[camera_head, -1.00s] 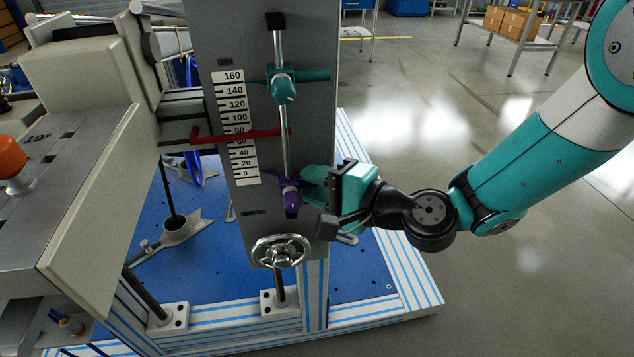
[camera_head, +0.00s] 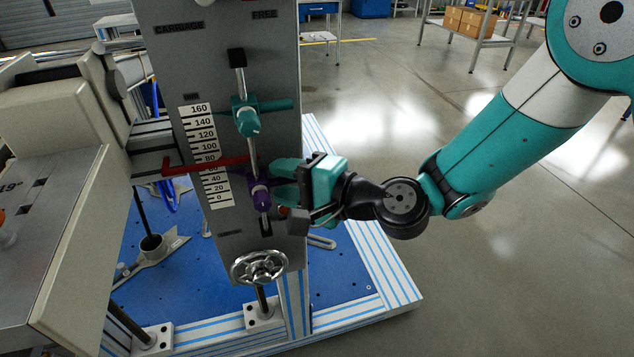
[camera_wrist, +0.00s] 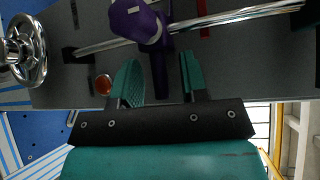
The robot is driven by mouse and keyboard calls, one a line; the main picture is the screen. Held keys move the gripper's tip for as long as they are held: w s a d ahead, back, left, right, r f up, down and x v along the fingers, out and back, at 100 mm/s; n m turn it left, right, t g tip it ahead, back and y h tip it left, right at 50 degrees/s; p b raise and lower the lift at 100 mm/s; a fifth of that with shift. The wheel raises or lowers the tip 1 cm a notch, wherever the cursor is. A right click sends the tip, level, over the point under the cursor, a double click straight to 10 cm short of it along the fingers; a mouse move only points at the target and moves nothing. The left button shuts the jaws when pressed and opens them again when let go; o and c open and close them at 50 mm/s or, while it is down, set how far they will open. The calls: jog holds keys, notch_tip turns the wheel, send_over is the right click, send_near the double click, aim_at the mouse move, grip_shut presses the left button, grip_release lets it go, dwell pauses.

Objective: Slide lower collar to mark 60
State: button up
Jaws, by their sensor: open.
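The purple lower collar (camera_head: 261,197) sits on the vertical metal rod, below the teal upper collar (camera_head: 246,120). It also shows in the wrist view (camera_wrist: 143,24). The millimetre scale (camera_head: 206,155) runs from 0 to 160 left of the rod. The collar is near the scale's lower end; its exact reading is unclear. My gripper (camera_head: 278,182) is right of the collar. In the wrist view my gripper (camera_wrist: 160,75) is open, with its teal fingers on either side of the collar's purple handle (camera_wrist: 160,70) and visible gaps beside it.
A red pointer (camera_head: 205,164) crosses the scale near 60 to 80, partly covering the labels. A metal handwheel (camera_head: 259,267) stands below the collar, and also shows in the wrist view (camera_wrist: 24,48). The grey machine body fills the left. Open floor lies to the right.

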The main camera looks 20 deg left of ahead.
jog(key=b+v, duration=1.1)
jog(key=v, duration=0.6)
jog(key=shift+d+b, duration=0.25)
jog(key=shift+b, duration=0.1)
